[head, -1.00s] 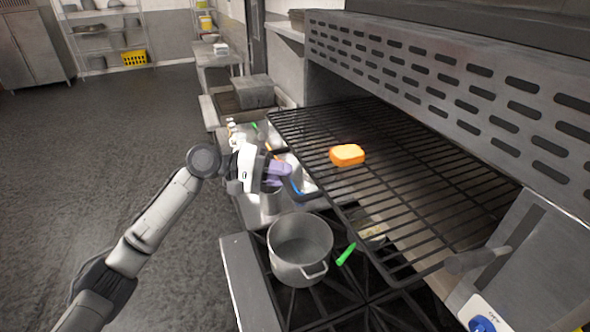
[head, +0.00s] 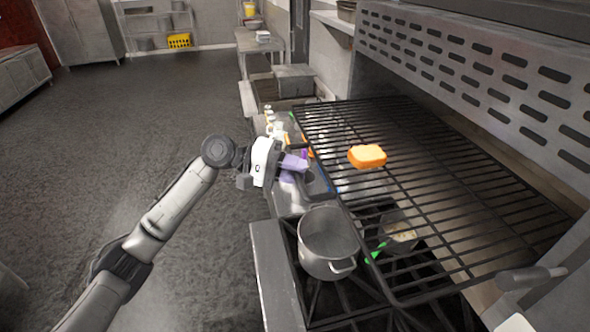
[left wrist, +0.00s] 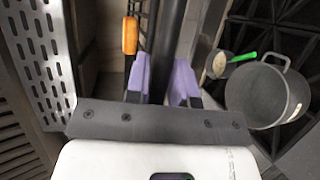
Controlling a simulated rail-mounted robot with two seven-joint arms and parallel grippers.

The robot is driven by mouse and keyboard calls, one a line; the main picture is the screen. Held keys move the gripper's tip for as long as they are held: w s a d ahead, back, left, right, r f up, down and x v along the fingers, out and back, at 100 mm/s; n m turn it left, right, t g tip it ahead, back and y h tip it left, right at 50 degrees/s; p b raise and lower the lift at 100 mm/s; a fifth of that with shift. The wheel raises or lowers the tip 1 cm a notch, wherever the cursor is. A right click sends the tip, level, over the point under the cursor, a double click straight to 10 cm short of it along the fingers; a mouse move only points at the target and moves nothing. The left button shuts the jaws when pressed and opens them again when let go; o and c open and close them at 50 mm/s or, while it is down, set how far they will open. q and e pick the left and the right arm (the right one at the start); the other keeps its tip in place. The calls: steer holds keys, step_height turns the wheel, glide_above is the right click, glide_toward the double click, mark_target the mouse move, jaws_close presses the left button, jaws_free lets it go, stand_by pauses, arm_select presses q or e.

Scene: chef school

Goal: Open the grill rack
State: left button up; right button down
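The grill rack (head: 440,205) is a black wire grid under a perforated metal hood, its front part standing out from the hood over the stove. A piece of orange-crusted bread (head: 367,156) lies on it. My left gripper (head: 303,165), with purple fingers, is at the rack's front edge. In the left wrist view the fingers (left wrist: 163,82) stand on both sides of a thick black bar (left wrist: 171,30) of the rack and look closed on it. The bread (left wrist: 130,35) shows beside the bar. My right gripper is not in view.
A steel pot (head: 328,240) stands on the stove left of the rack's edge. A small pan with a green handle (head: 376,253) is partly beneath the rack. A grey lever (head: 530,278) is at the lower right. Open floor (head: 130,130) lies on the left.

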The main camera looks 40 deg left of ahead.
arm_select(q)
steer(key=o, duration=0.3)
steer(key=shift+b+v, duration=2.4)
steer(key=shift+v, duration=4.5)
